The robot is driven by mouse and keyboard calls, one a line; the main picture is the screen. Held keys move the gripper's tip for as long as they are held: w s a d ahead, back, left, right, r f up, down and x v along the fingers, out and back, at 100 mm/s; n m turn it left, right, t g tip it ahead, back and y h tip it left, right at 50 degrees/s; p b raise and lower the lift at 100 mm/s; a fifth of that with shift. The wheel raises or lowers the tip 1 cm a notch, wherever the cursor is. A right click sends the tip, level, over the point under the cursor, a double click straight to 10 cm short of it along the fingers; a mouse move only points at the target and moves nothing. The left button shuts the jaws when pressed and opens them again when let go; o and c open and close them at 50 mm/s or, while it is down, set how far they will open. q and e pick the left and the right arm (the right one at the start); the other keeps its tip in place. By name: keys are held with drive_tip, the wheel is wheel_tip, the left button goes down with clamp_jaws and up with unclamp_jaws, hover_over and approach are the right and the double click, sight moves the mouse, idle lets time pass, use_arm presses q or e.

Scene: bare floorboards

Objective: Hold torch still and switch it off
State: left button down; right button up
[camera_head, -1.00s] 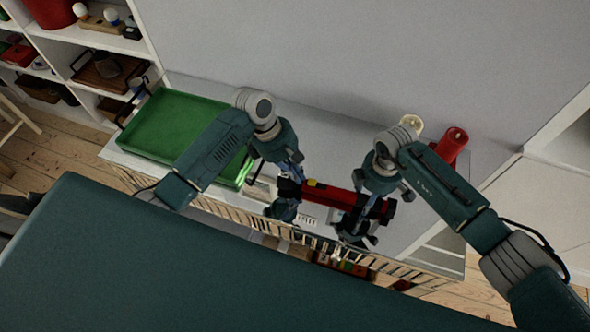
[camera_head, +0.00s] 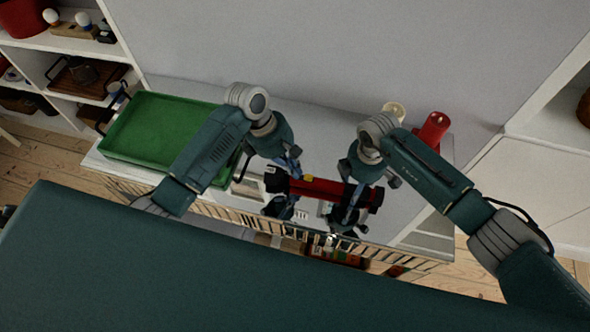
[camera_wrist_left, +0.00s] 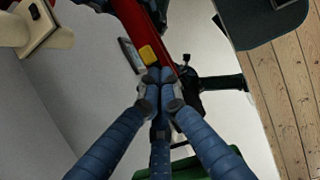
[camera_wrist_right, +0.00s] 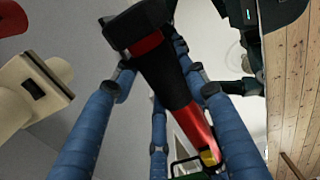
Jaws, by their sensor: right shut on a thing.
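A red torch (camera_head: 318,190) with black ends and a yellow switch (camera_wrist_left: 147,54) lies roughly level across the middle of the head view. My right gripper (camera_head: 352,195) is shut around it near its right end. In the right wrist view, blue fingers flank the torch's black part (camera_wrist_right: 150,50). My left gripper (camera_wrist_left: 160,78) has its fingers together. Their tips are at the torch's side, close beside the switch; I cannot tell whether they press it. No lit beam shows now. The torch's left end is partly hidden in the left wrist view.
A green tray (camera_head: 125,160) stands at the left of the white top. Shelves (camera_head: 50,60) are at far left. A wall (camera_head: 300,50) rises behind.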

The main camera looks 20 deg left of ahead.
use_arm(q)
drive_tip(key=v, duration=0.9)
drive_tip(key=shift+w+d, duration=0.1)
use_arm(e)
drive_tip(key=o, duration=1.4)
drive_tip(key=shift+o, duration=0.2)
